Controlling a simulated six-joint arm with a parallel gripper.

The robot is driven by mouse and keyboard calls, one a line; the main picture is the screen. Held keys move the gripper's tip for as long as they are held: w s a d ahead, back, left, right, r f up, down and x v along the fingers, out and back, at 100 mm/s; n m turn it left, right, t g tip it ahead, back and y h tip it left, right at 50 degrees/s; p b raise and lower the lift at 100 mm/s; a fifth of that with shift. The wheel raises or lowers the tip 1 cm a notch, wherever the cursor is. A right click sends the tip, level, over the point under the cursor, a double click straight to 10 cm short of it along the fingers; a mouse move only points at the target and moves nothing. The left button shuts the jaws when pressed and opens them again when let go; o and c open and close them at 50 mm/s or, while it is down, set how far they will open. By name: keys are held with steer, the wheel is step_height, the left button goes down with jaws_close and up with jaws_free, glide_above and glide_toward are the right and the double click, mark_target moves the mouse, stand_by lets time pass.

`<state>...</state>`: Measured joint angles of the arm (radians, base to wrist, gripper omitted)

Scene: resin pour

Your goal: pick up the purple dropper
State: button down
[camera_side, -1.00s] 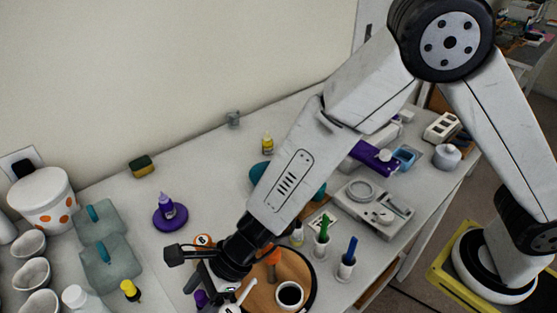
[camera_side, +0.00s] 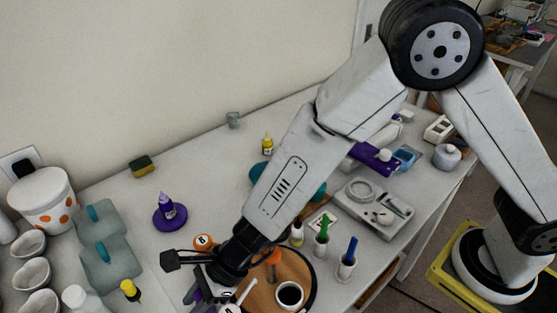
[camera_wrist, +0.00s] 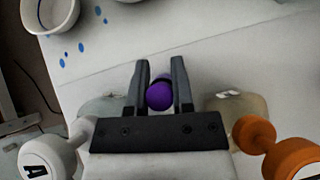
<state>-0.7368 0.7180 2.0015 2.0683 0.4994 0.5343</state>
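The purple dropper shows as a round purple bulb (camera_wrist: 160,96) between the two dark fingers of my gripper (camera_wrist: 161,85) in the wrist view. The bulb fills most of the gap, and I cannot tell whether the fingers press on it or only stand around it. The rest of the dropper is hidden below the bulb. In the side view my gripper (camera_side: 205,292) is low over the table at the bottom edge, partly cut off, and hides most of the dropper.
A white and an orange handled piece (camera_wrist: 256,136) stand close on either side of my gripper.

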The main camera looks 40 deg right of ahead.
steer(key=shift+r, duration=0.1)
step_height(320, 180, up, 10)
stand_by(1.0)
stand_by(0.9)
